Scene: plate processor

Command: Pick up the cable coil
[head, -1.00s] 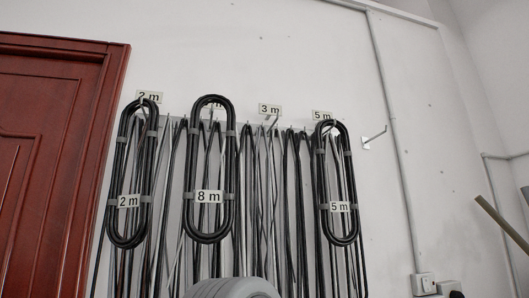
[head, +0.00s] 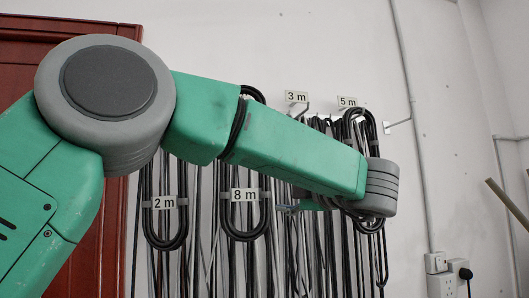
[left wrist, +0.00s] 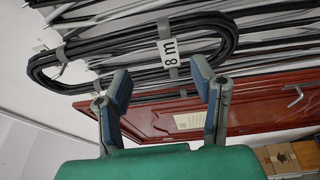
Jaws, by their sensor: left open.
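Several black cable coils hang on the wall, and the task does not say which one is meant. The coil tagged 8 m (head: 244,195) hangs in the middle of the head view, its upper part hidden behind my left arm. The 2 m coil (head: 164,203) hangs to its left; the 5 m coil (head: 370,127) is at right, partly covered by my wrist. My left gripper (head: 288,208) shows small, just right of the 8 m coil. In the left wrist view the open, empty gripper (left wrist: 160,90) faces the 8 m coil (left wrist: 168,47), which lies beyond the fingertips.
Loose cables hang densely behind the coils. Signs reading 3 m (head: 297,97) and 5 m (head: 347,101) mark the hooks. An empty hook (head: 398,124) is at right, near a wall conduit and sockets (head: 437,263). A red door (head: 30,55) stands at left.

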